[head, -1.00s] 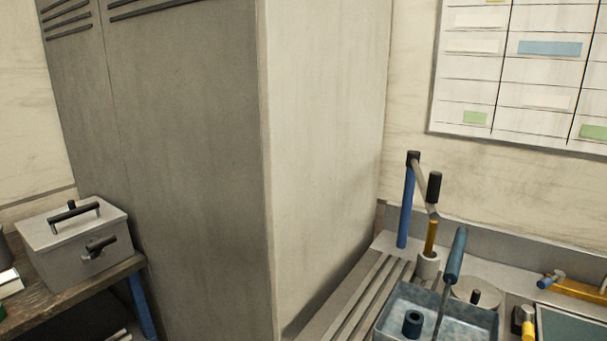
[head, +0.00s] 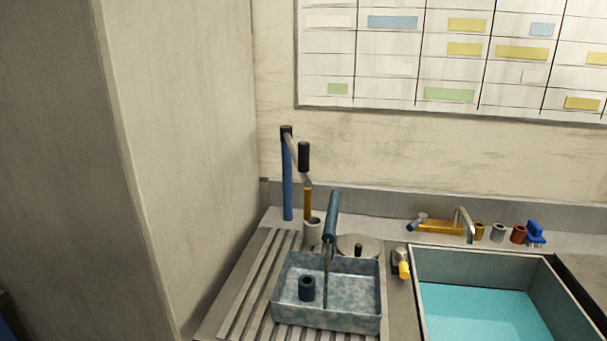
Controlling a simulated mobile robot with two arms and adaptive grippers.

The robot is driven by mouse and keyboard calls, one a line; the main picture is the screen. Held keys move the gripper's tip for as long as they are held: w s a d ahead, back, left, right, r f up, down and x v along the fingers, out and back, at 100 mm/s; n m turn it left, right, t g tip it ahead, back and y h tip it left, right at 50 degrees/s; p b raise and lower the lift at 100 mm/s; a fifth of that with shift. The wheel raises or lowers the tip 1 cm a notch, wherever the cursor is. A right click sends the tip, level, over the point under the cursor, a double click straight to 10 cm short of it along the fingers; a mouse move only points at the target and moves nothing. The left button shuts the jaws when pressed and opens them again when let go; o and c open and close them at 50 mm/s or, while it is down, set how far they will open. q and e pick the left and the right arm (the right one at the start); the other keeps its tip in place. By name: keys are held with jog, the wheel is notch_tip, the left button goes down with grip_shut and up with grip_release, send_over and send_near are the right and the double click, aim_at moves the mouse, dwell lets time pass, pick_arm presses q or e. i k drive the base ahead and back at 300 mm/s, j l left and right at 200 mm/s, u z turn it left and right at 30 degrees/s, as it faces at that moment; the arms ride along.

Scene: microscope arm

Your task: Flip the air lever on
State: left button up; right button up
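No lever in the head view carries a readable label, so I cannot tell which one is the air lever. A small yellow-handled fitting (head: 402,264) sits at the left rim of the sink. A blue knob or valve (head: 536,234) stands at the back right of the sink. A jointed arm with a black grip (head: 304,157) hangs from a blue post (head: 287,185) at the back left. A blue-handled rod (head: 332,218) rises from the grey tray. Neither of my grippers is in view.
A grey tray (head: 345,320) with a dark blue cylinder (head: 307,288) stands on the slatted drainboard. The sink (head: 470,310) holds turquoise water. A yellow tap (head: 440,227) and several small cups line the back ledge. A tall grey cabinet (head: 175,160) blocks the left.

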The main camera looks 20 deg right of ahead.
aim_at(401, 253)
jog(key=z, duration=1.35)
jog(key=i+l, duration=0.1)
jog(key=l, duration=0.25)
jog(key=i+l+z, duration=0.15)
jog(key=l, duration=0.2)
jog(key=i+l, duration=0.1)
jog(key=l, duration=0.25)
jog(key=z, duration=0.05)
